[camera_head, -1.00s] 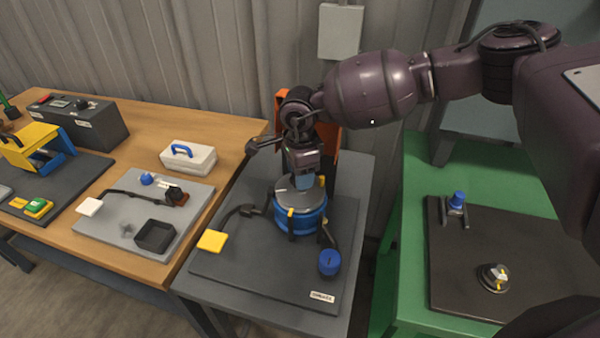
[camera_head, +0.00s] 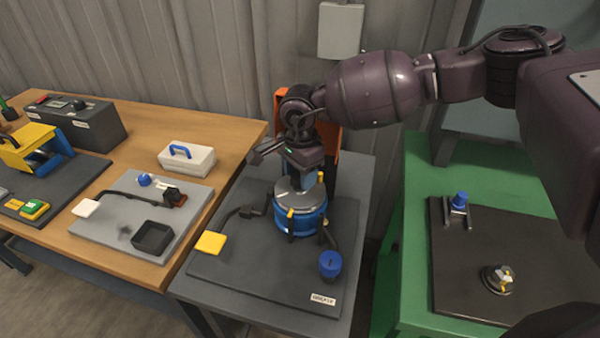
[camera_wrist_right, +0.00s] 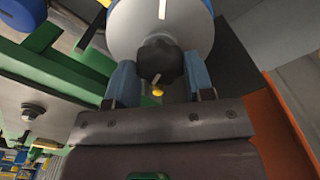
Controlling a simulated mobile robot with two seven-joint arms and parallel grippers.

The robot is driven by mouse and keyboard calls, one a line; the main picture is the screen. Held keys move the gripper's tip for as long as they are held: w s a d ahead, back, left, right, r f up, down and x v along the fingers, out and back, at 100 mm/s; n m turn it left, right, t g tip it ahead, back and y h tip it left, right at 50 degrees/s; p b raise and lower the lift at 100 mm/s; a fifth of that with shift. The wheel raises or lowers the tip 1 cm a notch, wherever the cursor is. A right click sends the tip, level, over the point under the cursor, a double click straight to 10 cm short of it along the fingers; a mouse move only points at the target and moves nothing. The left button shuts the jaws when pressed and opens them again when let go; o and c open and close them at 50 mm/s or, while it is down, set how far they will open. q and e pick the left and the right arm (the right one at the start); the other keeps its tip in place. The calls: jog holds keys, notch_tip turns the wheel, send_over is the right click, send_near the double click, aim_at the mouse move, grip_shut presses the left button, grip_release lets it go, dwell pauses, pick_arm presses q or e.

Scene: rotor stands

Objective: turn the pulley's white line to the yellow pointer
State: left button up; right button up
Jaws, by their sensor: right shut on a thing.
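The pulley (camera_head: 311,221) is a blue drum with a grey top, standing on a dark plate (camera_head: 240,270). In the right wrist view its pale face (camera_wrist_right: 125,32) carries a short white line (camera_wrist_right: 162,9) near the top edge of the picture. A dark knob (camera_wrist_right: 160,60) is at its centre. My right gripper (camera_wrist_right: 160,80) has its two blue fingers on either side of this knob, shut on it. In the head view this gripper (camera_head: 303,181) is above the pulley. A yellow pointer (camera_head: 291,213) shows at the drum's front rim. My left gripper is not in view.
A yellow pad (camera_head: 210,243) and a blue cap (camera_head: 330,264) are close to the pulley. An orange panel (camera_head: 333,150) stands behind. A wooden table (camera_head: 125,170) is on the left and a green bench (camera_head: 415,240) on the right, both with other fixtures.

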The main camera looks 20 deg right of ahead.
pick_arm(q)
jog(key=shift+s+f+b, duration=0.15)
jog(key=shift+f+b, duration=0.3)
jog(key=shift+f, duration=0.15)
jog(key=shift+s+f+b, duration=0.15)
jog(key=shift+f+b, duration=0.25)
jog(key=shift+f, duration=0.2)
pick_arm(e)
jog(key=shift+n, duration=2.5)
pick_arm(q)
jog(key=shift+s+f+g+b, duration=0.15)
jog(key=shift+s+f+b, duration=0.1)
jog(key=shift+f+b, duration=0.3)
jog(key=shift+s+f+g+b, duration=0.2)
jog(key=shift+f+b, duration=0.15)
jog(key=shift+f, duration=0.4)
pick_arm(e)
jog(key=shift+n, duration=2.4)
jog(key=o, duration=0.7)
jog(key=shift+r+p, duration=1.55)
jog(key=shift+r, duration=2.5)
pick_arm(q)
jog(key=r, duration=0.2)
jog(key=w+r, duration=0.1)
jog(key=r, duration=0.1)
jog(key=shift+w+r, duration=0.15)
